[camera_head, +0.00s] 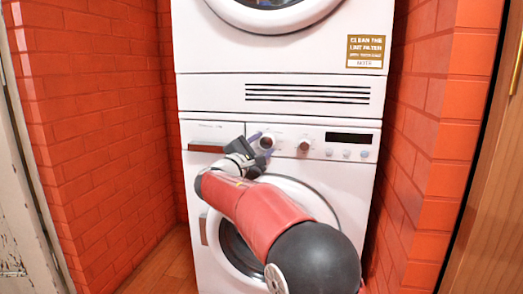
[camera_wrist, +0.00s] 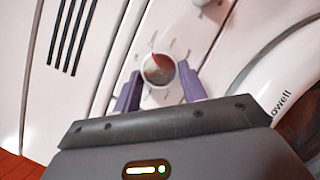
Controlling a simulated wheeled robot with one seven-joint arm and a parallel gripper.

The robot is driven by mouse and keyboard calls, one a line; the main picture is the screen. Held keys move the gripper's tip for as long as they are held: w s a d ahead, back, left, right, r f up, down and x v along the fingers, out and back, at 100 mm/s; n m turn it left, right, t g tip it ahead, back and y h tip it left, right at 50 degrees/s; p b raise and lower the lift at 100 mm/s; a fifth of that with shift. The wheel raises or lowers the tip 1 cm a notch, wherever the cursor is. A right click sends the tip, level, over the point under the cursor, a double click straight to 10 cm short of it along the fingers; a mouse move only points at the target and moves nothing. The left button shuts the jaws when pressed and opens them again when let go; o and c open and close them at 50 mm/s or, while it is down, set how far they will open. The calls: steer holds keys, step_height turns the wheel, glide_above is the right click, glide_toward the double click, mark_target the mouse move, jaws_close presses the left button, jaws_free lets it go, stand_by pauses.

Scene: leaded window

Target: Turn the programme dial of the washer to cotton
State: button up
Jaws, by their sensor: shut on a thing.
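The washer (camera_head: 334,195) is the white lower machine, with its control panel along its top edge. On the panel in the head view, a round knob (camera_head: 267,142) sits at my gripper (camera_head: 261,144), and a second knob (camera_head: 304,147) is to its right. In the wrist view a round dial (camera_wrist: 157,69) has a pale rim, a shiny reddish-grey face and a red mark near its top. Small marks ring it, too small to read. My gripper (camera_wrist: 160,77) is shut on this dial, with one purple finger on each side. I cannot tell which setting is cotton.
A second white machine (camera_head: 285,55) stands on top, with a dark slotted vent and a gold label. Right of the knobs are a dark display (camera_head: 349,139) and several small buttons. Red brick walls (camera_head: 95,120) close in on both sides. The round washer door is below the panel.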

steer(key=shift+m, duration=0.4)
steer(key=o, duration=1)
steer(key=shift+c, duration=0.2)
steer(key=v, duration=0.7)
steer(key=shift+s+a, duration=0.3)
